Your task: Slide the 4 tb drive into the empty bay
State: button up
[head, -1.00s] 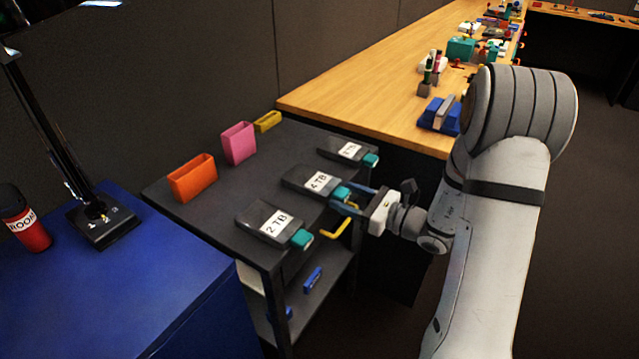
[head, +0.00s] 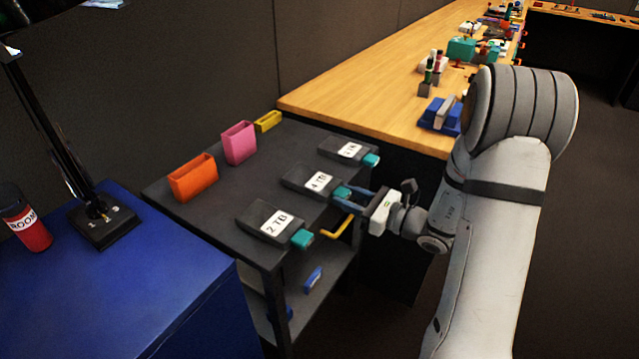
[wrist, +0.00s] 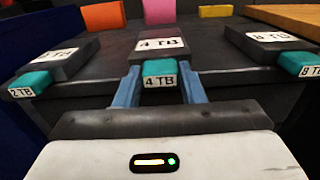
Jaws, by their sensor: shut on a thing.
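The 4 TB drive (head: 311,183) is a dark box with a white label and a teal tab, lying in the middle of the black cart's top; it also shows in the wrist view (wrist: 160,45). My gripper (head: 352,196) is at the cart's front edge, with its blue fingers shut on the teal tab (wrist: 159,73), one finger on each side. The 2 TB drive (head: 270,222) lies to the left and another drive (head: 347,150), its label reading like 8 TB in the wrist view (wrist: 272,42), to the right. I cannot make out an empty bay.
Orange (head: 193,177), pink (head: 239,143) and yellow (head: 268,121) holders stand along the cart's back. A yellow handle (head: 337,228) is at its front. A blue cabinet (head: 150,275) with a lamp is left; a wooden bench (head: 390,95) with several objects is behind right.

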jog(key=shift+r, duration=0.1)
jog(key=shift+r+p, duration=1.2)
jog(key=shift+r, duration=0.2)
